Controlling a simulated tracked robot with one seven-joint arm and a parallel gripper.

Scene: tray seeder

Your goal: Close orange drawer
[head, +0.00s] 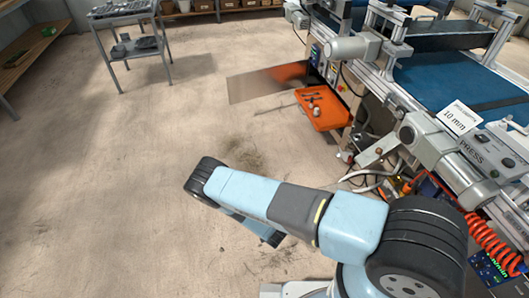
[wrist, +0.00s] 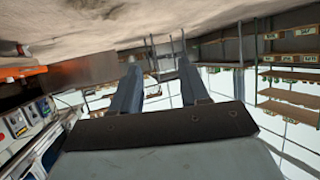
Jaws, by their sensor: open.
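The orange drawer (head: 322,108) stands pulled out from the side of the machine in the head view, with several small dark tools lying in it. Part of an orange edge, seemingly the same drawer (wrist: 22,72), shows at the far left of the tilted, upside-down wrist view. My gripper (wrist: 158,66) shows its two fingers well apart with nothing between them. It is apart from the drawer, which lies off to the left of the fingers in that view.
A flat metal panel (head: 265,83) sticks out just left of the drawer. The machine (head: 455,65) with its blue belt fills the right side, with orange coiled hose (head: 488,238) low down. A grey cart (head: 125,45) stands at the back left. Open floor lies between.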

